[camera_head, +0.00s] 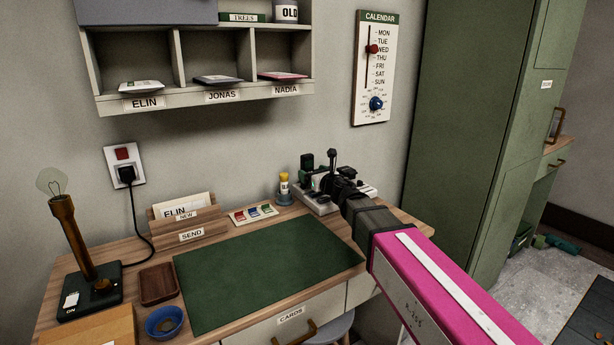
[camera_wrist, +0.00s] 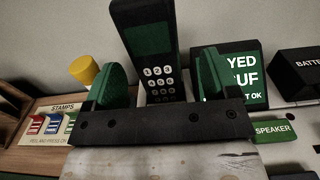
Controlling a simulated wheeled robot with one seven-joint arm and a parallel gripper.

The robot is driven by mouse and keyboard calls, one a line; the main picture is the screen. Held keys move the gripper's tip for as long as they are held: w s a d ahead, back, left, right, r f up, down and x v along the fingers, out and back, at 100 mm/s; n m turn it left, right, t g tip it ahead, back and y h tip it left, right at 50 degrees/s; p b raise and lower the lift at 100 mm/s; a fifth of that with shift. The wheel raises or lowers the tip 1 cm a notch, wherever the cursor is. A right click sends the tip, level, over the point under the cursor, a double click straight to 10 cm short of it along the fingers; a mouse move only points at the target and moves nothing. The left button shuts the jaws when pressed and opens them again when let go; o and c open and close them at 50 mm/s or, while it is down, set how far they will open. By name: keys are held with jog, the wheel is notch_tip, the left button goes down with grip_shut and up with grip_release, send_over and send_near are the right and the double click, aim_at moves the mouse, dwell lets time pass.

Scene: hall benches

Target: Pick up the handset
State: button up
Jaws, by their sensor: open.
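The handset (camera_wrist: 152,50) is a dark, upright block with a green screen and white number keys, in the middle of the wrist view. In the head view a dark upright shape that looks like it (camera_head: 307,161) stands at the back of the desk. My gripper (camera_wrist: 162,66) is open, with one green-padded finger on each side of the handset in the picture. I see gaps between the pads and the handset; whether it is fully between them in depth I cannot tell. In the head view my gripper (camera_head: 332,180) partly hides the equipment there.
A green display (camera_wrist: 240,75), a speaker label (camera_wrist: 272,131) and a dark battery box (camera_wrist: 298,72) stand right of the handset. A yellow-topped bottle (camera_head: 284,186) and stamps card (camera_head: 252,214) are left. The green desk mat (camera_head: 265,270) is clear.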

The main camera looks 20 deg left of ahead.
aim_at(305, 169)
jog(key=x, duration=0.5)
jog(key=shift+s+a, duration=0.15)
jog(key=shift+a, duration=0.05)
jog(key=c, duration=1.1)
